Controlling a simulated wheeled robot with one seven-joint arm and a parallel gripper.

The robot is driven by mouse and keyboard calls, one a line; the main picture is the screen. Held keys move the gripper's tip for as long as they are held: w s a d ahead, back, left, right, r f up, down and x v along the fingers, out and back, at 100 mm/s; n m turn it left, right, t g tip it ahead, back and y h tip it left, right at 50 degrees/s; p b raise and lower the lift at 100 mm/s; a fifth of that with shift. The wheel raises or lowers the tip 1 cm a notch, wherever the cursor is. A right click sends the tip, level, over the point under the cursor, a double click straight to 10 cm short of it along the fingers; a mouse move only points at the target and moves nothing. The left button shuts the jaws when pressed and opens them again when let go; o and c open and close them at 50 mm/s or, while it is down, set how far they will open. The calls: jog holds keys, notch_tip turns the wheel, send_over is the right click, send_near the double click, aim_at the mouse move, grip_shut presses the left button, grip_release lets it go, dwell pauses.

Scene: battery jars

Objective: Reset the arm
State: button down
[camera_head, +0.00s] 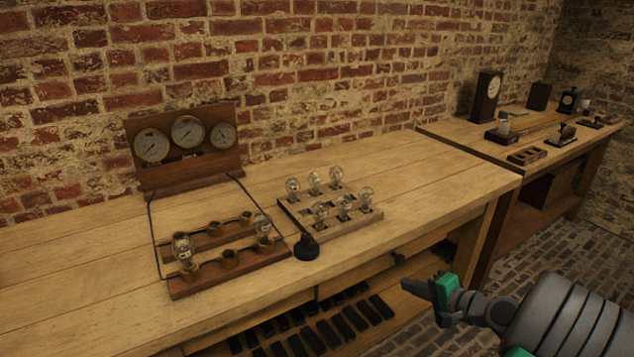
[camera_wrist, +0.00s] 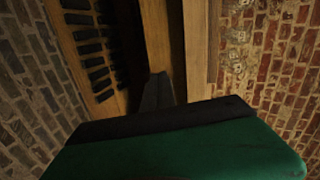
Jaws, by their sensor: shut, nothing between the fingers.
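My gripper (camera_head: 432,289) is at the lower right of the head view, in front of the bench's front edge and apart from it. Its dark fingers are together and hold nothing. In the wrist view the closed fingers (camera_wrist: 158,90) point toward the bench front, with the green gripper body below them. My grey arm comes in from the lower right corner of the head view.
The wooden bench (camera_head: 420,160) bears a gauge panel (camera_head: 185,168), a socket board (camera_head: 215,278) with two glass bulbs, and a rack (camera_head: 290,208) with several bulbs. A black knob-like object (camera_head: 306,248) stands beside the rack. Dark blocks (camera_head: 340,328) lie on the lower shelf. Another table (camera_head: 540,152) stands right.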

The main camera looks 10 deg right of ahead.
jog(key=s+a+r+n+g+h+p, duration=0.1)
jog(key=a+r+n+g+p, duration=0.25)
jog(key=a+r+p, duration=0.35)
jog(key=s+a+r+n+g+p, duration=0.1)
jog(key=a+r+n+g+p, duration=0.25)
jog(key=a, duration=0.65)
jog(key=s+a+r+n+g+h+p, duration=0.2)
jog(key=s+a+r+n+p, duration=0.3)
jog(key=s+r, duration=0.5)
jog(key=shift+s+a+r+n+h, duration=0.3)
jog(key=shift+s+a+n+h, duration=0.15)
jog(key=shift+s+n+h, duration=0.45)
